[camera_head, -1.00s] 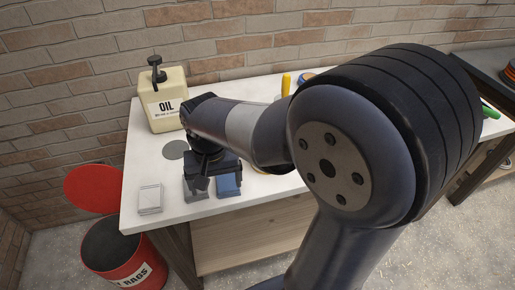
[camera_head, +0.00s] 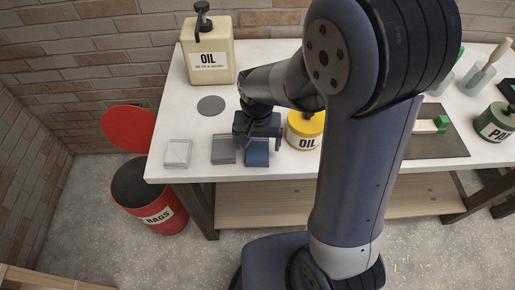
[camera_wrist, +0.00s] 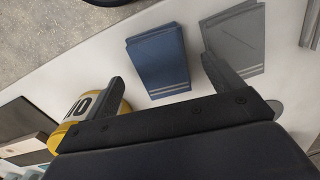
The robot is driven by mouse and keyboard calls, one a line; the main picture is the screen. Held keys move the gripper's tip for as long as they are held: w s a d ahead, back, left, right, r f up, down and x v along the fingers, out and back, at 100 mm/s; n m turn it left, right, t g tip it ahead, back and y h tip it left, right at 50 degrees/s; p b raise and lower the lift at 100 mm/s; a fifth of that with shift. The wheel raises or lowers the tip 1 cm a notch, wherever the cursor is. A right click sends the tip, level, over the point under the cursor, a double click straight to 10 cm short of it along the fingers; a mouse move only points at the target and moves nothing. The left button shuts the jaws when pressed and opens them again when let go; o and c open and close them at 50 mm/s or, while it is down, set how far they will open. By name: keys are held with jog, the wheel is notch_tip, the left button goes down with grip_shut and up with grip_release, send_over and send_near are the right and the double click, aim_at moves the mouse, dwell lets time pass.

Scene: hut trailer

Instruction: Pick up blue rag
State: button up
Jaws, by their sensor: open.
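The blue rag (camera_head: 257,153) lies folded flat near the front edge of the white table (camera_head: 330,176). It also shows in the wrist view (camera_wrist: 158,62), blue with pale stripes at one end. My gripper (camera_head: 258,150) is open above the table near the blue rag. In the wrist view its two fingers (camera_wrist: 163,78) stand apart, with the blue rag between and beyond them. The fingers hold nothing. A grey rag (camera_head: 223,150) lies just left of the blue one, and one finger overlaps its edge in the wrist view (camera_wrist: 238,45).
A white rag (camera_head: 178,153) lies further left. A yellow oil tin (camera_head: 304,131) stands close to the right of my gripper. A large oil can (camera_head: 208,55) stands behind. A red rags bin (camera_head: 150,200) with an open lid (camera_head: 128,128) stands on the floor.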

aim_at(257, 151)
jog(key=shift+f, duration=1.45)
jog(key=c, duration=1.1)
